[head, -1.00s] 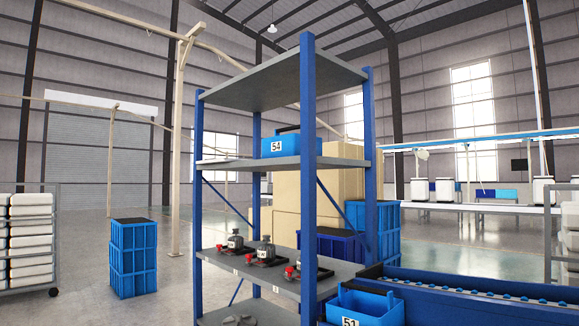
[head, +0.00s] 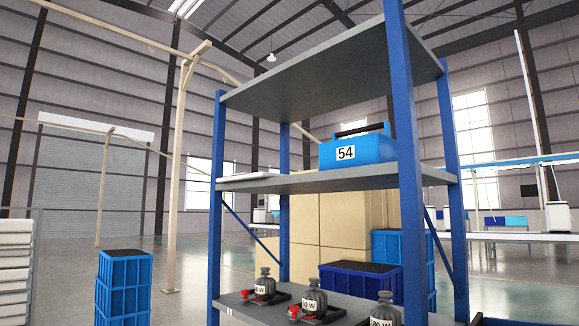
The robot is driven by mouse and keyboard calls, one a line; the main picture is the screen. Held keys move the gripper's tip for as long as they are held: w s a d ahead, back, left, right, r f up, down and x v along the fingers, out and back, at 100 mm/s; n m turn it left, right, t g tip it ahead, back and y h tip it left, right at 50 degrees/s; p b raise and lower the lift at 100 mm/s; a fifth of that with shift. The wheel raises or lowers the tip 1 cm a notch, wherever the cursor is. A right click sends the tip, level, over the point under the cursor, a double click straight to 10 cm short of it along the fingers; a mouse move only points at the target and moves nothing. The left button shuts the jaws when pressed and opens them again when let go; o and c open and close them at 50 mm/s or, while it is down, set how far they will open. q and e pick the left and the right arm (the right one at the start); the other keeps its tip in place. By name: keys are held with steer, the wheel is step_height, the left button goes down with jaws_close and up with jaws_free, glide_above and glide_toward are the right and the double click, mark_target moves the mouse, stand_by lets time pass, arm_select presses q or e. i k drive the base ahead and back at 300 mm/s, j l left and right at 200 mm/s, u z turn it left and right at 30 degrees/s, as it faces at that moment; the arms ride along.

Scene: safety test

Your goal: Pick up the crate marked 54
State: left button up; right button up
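The blue crate marked 54 (head: 372,151) sits upright on the middle shelf board (head: 300,183) of a blue-posted rack, towards the right side. Its white label faces me, and a dark bar or handle shows above its rim. A blue front post (head: 401,110) stands just right of it and hides a little of that end. Neither of my grippers is in the head view.
The top board (head: 330,75) lies above the crate with a gap between. The lower shelf (head: 250,307) holds several grey valve-like items with red parts (head: 311,299). Stacked blue crates (head: 124,287) stand on open floor at left. Cardboard boxes (head: 335,225) stand behind the rack.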

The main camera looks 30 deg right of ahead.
mark_target(375, 147)
steer(key=i+j+z, duration=0.15)
steer(key=i, duration=0.5)
steer(key=i+j+z, duration=0.1)
steer(key=i, duration=0.55)
